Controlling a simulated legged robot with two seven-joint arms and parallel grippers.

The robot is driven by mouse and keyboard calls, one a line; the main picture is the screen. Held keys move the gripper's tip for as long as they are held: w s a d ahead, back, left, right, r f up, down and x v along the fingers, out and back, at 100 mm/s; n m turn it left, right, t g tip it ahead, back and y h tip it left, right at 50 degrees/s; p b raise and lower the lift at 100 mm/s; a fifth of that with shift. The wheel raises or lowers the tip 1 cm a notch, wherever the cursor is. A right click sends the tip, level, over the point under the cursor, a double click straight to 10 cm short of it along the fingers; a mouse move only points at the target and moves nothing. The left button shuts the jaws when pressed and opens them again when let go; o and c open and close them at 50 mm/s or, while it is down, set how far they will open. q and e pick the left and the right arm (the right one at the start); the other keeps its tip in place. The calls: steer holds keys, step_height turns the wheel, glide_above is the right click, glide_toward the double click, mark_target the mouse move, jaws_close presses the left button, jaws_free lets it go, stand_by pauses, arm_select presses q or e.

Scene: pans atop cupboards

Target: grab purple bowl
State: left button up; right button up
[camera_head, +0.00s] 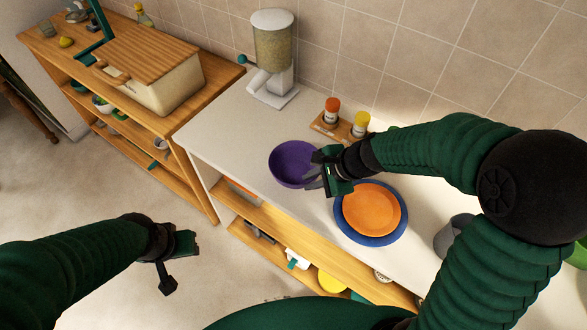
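The purple bowl (289,163) stands upright on the white counter, near its front edge and left of the plates. My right gripper (312,178) is at the bowl's right rim, with its dark fingers at or over that edge. Whether the fingers touch or pinch the rim is too small to tell. My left gripper (180,262) hangs over the floor at the lower left, away from the counter. Its fingers look spread apart, with nothing between them.
An orange plate on a blue plate (342,222) lies right of the bowl. Behind are two shakers on a wooden tray (327,126) and a grain dispenser (273,55). A grey cup (452,236) stands at right. The counter (222,131) left of the bowl is clear.

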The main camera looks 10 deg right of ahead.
mark_target(305, 184)
steer(key=shift+a+f, duration=0.1)
steer(key=shift+f, duration=0.25)
steer(key=b+x, duration=0.1)
steer(key=x, duration=0.3)
steer(key=shift+w+a+f, duration=0.1)
steer(key=shift+w+f, duration=0.1)
steer(key=shift+f, duration=0.05)
steer(key=shift+s+a+r, duration=0.1)
steer(key=shift+s+a, duration=0.05)
steer(key=shift+a, duration=0.1)
jaws_close()
arm_select(q)
steer(key=shift+s+d+f, duration=0.2)
steer(key=shift+s+f, duration=0.1)
